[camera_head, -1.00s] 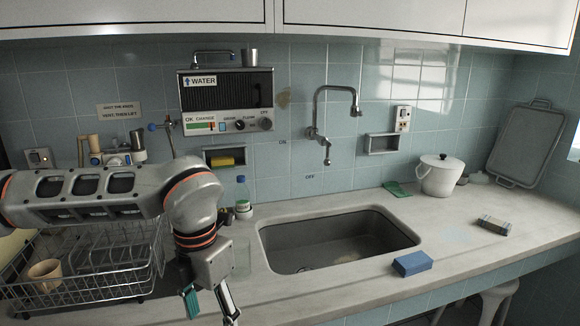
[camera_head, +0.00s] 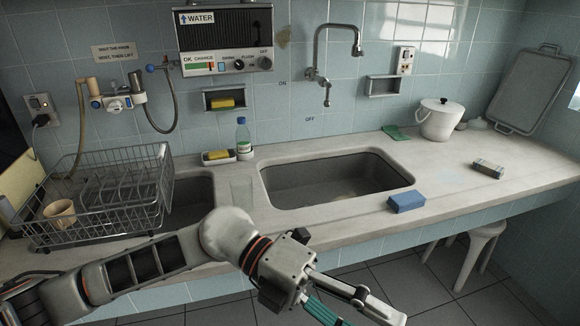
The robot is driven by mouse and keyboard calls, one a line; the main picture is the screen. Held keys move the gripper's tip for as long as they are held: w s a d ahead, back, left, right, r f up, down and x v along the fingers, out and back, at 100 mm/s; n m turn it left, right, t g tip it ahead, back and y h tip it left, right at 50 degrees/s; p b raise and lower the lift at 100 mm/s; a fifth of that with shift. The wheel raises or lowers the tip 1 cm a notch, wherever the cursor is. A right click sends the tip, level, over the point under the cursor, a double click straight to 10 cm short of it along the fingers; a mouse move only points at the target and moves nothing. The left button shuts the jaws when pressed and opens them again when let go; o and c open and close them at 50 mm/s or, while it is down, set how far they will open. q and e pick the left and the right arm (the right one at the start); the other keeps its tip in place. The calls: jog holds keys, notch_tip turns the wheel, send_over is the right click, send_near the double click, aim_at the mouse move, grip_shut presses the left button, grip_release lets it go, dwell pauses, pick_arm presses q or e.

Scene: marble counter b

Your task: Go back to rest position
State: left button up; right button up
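My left gripper (camera_head: 362,312) is at the bottom of the head view, in front of the counter's front edge and over the floor. Its arm comes in from the lower left. The two fingers, one with a teal pad, point to the lower right and stand apart with nothing seen between them. The fingertips are close to the bottom edge of the picture. My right gripper is not in view.
A wire dish rack (camera_head: 105,205) with a tan mug (camera_head: 60,213) stands on the left. A blue sponge (camera_head: 408,202) lies near the counter's front edge, right of the sink (camera_head: 335,185). A white stool (camera_head: 480,240) stands below. A bottle (camera_head: 243,138) stands behind the sink.

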pick_arm(q)
jog(key=w+r+n+t+h, duration=0.5)
jog(key=w+n+t+h, duration=0.45)
jog(key=n, duration=0.25)
jog(key=w+a+f+n+t+y, duration=0.8)
jog(key=a+f+n+t, duration=0.3)
jog(key=n+t, duration=0.4)
jog(key=s+a+f+n+g+y, duration=0.15)
jog(key=a+f+n+y, duration=0.35)
jog(key=f, duration=0.5)
jog(key=s+a+f+n+y, duration=0.2)
jog(key=a+f+n+y, duration=0.3)
jog(key=f, duration=0.4)
jog(key=s+a+f+n+g+y, duration=0.1)
jog(key=s+a+f+g, duration=0.3)
jog(key=s+a+f, duration=0.6)
notch_tip(320, 180, down, 4)
jog(key=shift+s+f+n+g+y+p, duration=0.1)
jog(key=shift+s+n+g+y+p, duration=0.25)
jog(key=shift+s+y, duration=0.45)
